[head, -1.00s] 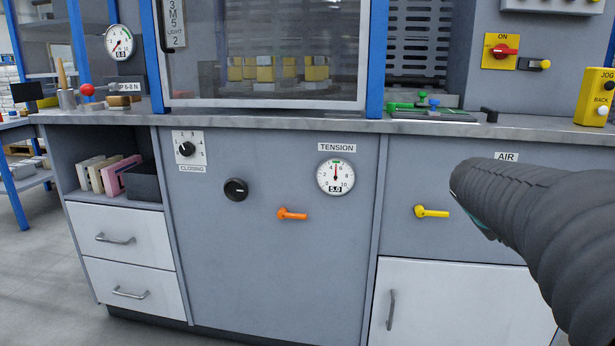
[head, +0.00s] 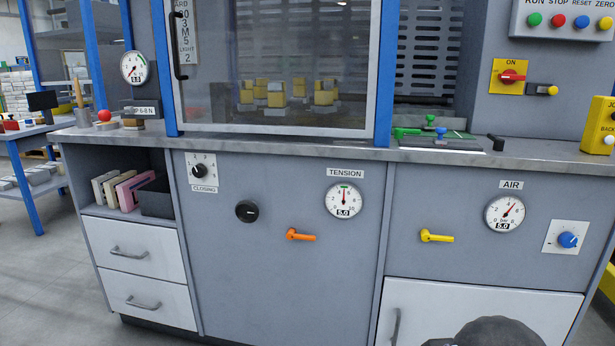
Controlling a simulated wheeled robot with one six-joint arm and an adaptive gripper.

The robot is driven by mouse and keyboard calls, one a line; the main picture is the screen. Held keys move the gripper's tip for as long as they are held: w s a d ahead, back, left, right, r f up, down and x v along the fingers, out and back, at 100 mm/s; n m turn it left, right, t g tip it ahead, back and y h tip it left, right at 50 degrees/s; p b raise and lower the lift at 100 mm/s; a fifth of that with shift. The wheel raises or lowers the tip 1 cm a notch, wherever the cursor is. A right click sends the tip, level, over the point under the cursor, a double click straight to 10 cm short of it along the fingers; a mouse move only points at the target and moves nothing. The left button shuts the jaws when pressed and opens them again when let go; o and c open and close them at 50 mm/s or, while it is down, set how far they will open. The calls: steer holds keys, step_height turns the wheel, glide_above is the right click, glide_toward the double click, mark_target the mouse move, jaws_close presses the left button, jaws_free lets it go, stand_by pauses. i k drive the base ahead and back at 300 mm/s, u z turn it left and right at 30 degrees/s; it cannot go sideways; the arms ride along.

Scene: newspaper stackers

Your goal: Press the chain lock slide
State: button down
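I cannot make out any part labelled as the chain lock slide. A small flat fixture (head: 440,140) with a green lever, a green knob and a blue knob lies on the worktop right of the glazed window. I cannot tell whether either is the slide. My gripper is not in view. Only a dark rounded part of my arm shows at the bottom edge, right of the middle, well below the worktop.
The grey worktop (head: 300,149) runs across above the cabinet front. Below it are an orange lever (head: 300,236), a yellow lever (head: 436,237), a black knob (head: 246,211) and a blue knob (head: 568,240). A yellow button box (head: 599,128) stands at right. Floor at left is clear.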

mark_target(552, 90)
steer(key=k, duration=1.35)
steer(key=z, duration=0.3)
steer(key=i, duration=0.5)
steer(key=z, duration=0.55)
steer(key=i, duration=1.25)
steer(key=u, duration=0.4)
